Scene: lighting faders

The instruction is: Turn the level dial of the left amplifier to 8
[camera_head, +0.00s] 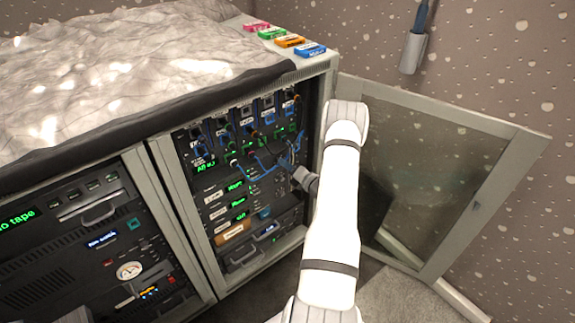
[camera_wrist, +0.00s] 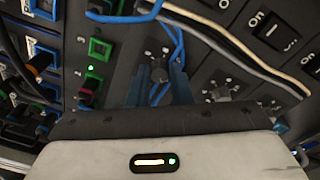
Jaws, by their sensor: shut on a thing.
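My gripper (camera_head: 303,179) reaches into the open rack (camera_head: 219,268) from the right in the head view. In the wrist view its two bluish fingers (camera_wrist: 159,88) stand on either side of a dark round dial (camera_wrist: 160,91) and are shut on it. White marks show on the panel around this dial. A second dial (camera_wrist: 219,94) with white marks sits to its right, clear of the fingers. The wrist view does not show which amplifier the held dial belongs to, and its pointer and the numbers cannot be read. In the head view my gripper hides the dials.
Blue cables (camera_wrist: 178,38) and black and white cables (camera_wrist: 225,50) cross close to the fingers. On/off switches (camera_wrist: 268,28) are at the upper right. The glass door (camera_head: 425,175) stands open to the right of my arm. Coloured boxes (camera_head: 290,41) lie on the rack top.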

